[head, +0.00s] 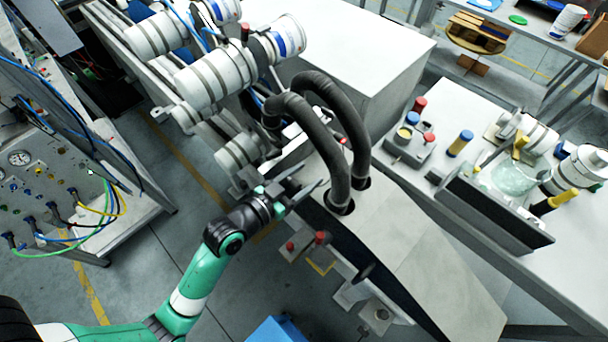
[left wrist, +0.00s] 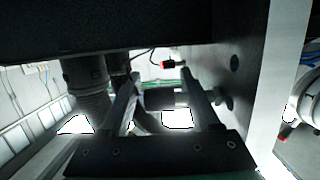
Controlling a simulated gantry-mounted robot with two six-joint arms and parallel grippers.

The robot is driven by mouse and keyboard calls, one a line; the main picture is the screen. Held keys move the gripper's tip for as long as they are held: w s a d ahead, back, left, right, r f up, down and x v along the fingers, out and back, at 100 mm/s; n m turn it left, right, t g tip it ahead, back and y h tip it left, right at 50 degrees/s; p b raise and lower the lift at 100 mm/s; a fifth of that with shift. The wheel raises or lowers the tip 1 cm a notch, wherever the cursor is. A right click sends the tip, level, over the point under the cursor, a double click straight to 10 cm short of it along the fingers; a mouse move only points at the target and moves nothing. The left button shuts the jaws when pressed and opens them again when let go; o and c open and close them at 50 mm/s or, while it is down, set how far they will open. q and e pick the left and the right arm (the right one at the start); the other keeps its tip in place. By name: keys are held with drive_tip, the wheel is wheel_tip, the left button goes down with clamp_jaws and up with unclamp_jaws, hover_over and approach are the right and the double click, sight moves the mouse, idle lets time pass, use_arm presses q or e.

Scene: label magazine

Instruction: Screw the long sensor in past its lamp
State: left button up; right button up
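My left gripper (head: 300,190) reaches in from the lower left, beside the machine's grey sloped housing (head: 420,250). In the left wrist view its two fingers (left wrist: 160,98) stand apart with a gap between them. A grey cylindrical part shows in that gap; I cannot tell that the fingers touch it. A small red-ended part (left wrist: 167,64) with a black cable sits beyond the fingers; it may be a sensor. In the head view, red-topped parts (head: 320,238) sit on a small bracket below the gripper. I cannot tell which is the long sensor, and no lamp is clear. My right gripper is not in view.
Two black corrugated hoses (head: 338,150) arch down into the housing just right of the gripper. White rollers (head: 205,80) stand above left. A panel with gauges and cables (head: 60,170) is at left. A bench with jars (head: 460,143) is at right. A dark surface fills the wrist view's top.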

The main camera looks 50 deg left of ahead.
use_arm(q)
drive_tip(key=shift+s, duration=0.15)
drive_tip(key=v, duration=1.1)
drive_tip(key=shift+s, duration=0.15)
drive_tip(key=shift+d, duration=0.1)
